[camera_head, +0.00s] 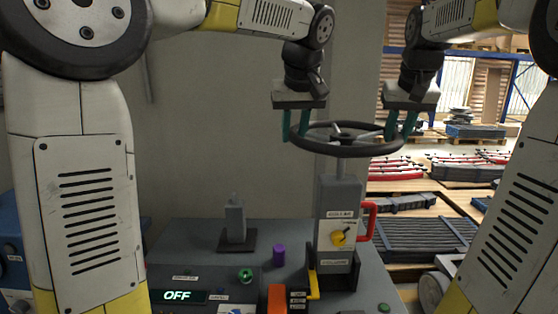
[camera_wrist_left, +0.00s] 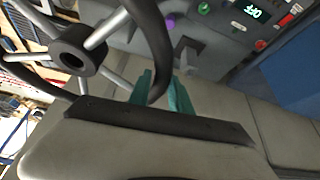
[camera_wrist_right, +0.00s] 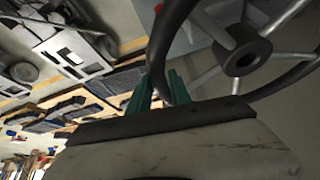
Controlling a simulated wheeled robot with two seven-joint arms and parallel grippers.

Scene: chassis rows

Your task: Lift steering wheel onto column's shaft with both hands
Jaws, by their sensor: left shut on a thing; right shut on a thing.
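The black steering wheel (camera_head: 376,151) with pale metal spokes is held about level above the grey column (camera_head: 338,215) in the head view. Its hub appears over the column's top; a short shaft (camera_head: 340,168) shows beneath, and I cannot tell whether they touch. My left gripper (camera_head: 298,136) is shut on the wheel's left rim, and my right gripper (camera_head: 401,130) is shut on its right rim. The wheel's hub with a dark centre hole shows in the left wrist view (camera_wrist_left: 72,60) and the right wrist view (camera_wrist_right: 243,57).
The column stands on a grey bench (camera_head: 185,245) with a yellow knob (camera_head: 340,238) and a red handle (camera_head: 369,220). A grey post on a dark base (camera_head: 237,240), a purple cylinder (camera_head: 279,255) and an OFF display (camera_head: 177,296) are left of it. Pallets of parts (camera_head: 415,238) lie behind right.

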